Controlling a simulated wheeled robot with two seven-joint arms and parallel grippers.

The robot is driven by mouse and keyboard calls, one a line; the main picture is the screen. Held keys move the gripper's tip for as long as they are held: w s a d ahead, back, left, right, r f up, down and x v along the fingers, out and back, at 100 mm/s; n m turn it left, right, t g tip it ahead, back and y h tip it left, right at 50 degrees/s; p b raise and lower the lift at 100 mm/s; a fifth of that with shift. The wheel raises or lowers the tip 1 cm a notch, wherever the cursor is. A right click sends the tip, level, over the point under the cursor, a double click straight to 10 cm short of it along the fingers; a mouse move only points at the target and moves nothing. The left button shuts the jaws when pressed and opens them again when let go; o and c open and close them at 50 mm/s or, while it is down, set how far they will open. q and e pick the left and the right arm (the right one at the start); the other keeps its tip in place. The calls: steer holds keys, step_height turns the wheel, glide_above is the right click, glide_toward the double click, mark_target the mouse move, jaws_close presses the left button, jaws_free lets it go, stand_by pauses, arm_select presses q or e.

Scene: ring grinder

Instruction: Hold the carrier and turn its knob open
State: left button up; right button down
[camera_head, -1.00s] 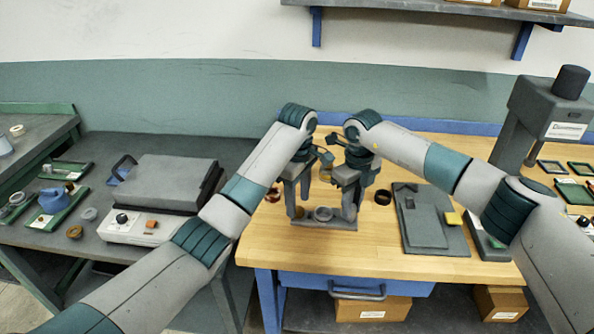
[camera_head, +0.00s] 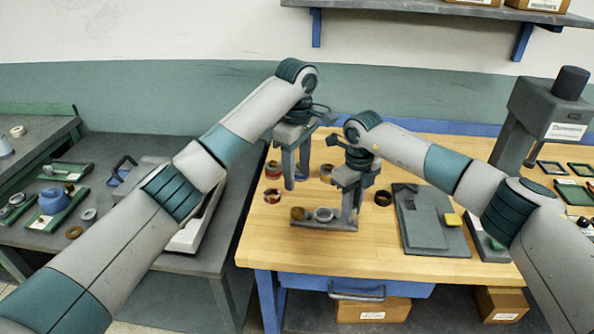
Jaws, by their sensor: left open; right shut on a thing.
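The carrier (camera_head: 325,226) is a flat grey piece on the wooden table, near its front left. A brown knob-like part (camera_head: 298,213) stands at its left end, and a grey ring (camera_head: 323,214) sits near its middle. My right gripper (camera_head: 350,215) points down and is shut on the carrier's right end; its fingers hide part of that end. My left gripper (camera_head: 296,180) is open and empty, raised behind and above the carrier's left end, apart from it. I cannot tell how far the knob is turned.
Several dark and brown rings stand around the carrier, one to its left (camera_head: 271,196) and one to its right (camera_head: 383,198). A grey plate fixture (camera_head: 435,235) lies further right, beside a tall grey press (camera_head: 540,115). The table's front edge is clear.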

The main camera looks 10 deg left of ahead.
steer(key=c, duration=1.5)
jaws_free()
step_height(320, 180, up, 12)
steer(key=shift+r, duration=0.1)
